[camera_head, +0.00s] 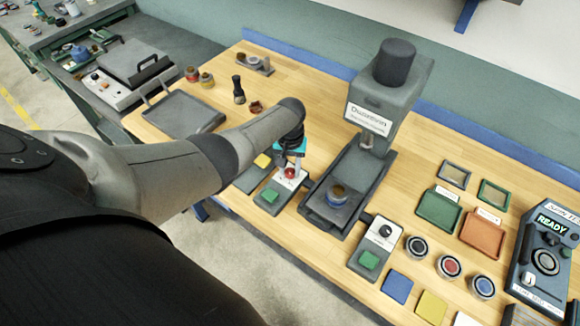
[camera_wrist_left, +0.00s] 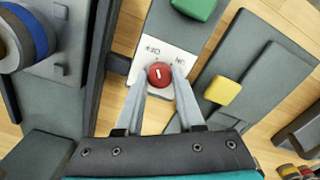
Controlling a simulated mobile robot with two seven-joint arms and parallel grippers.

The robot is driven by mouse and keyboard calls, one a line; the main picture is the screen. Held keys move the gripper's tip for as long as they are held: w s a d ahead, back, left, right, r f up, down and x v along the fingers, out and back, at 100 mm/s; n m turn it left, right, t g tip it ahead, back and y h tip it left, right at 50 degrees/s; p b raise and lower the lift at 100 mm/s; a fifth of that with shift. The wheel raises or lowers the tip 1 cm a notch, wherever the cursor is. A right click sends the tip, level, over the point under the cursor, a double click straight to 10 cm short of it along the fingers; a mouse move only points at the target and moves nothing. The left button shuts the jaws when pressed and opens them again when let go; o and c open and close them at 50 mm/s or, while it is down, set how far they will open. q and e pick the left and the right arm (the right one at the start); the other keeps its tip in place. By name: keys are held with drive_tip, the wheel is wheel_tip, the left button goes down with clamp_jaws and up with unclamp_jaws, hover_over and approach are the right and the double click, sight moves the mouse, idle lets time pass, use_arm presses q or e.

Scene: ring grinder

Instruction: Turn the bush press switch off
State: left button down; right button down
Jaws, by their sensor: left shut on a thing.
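A grey switch box with a white face (camera_head: 288,181) stands left of the tall grey press (camera_head: 390,95). Its round red knob (camera_wrist_left: 160,74) has a short white pointer mark and sits by ON and OFF lettering. A green button (camera_head: 269,195) is on the same box and also shows in the left wrist view (camera_wrist_left: 195,7). My left gripper (camera_wrist_left: 160,82) reaches down to the knob, with its two fingers closed on either side of it. In the head view my arm partly covers the area behind the gripper (camera_head: 291,160). My right gripper is not in view.
A second switch box (camera_head: 378,240) with a black knob stands right of the press. A yellow button (camera_wrist_left: 223,91) is on a grey base close beside my left gripper. Dark trays (camera_head: 183,114) lie left, coloured trays (camera_head: 437,209) right.

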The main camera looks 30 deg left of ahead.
sight(290, 171)
use_arm(q)
drive_tip(key=shift+w, duration=0.1)
drive_tip(key=c, duration=0.5)
unclamp_jaws()
drive_tip(key=shift+r, duration=0.1)
drive_tip(key=shift+r, duration=0.3)
wheel_tip(290, 171, up, 6)
drive_tip(key=p, duration=0.3)
drive_tip(key=shift+r, duration=4.25)
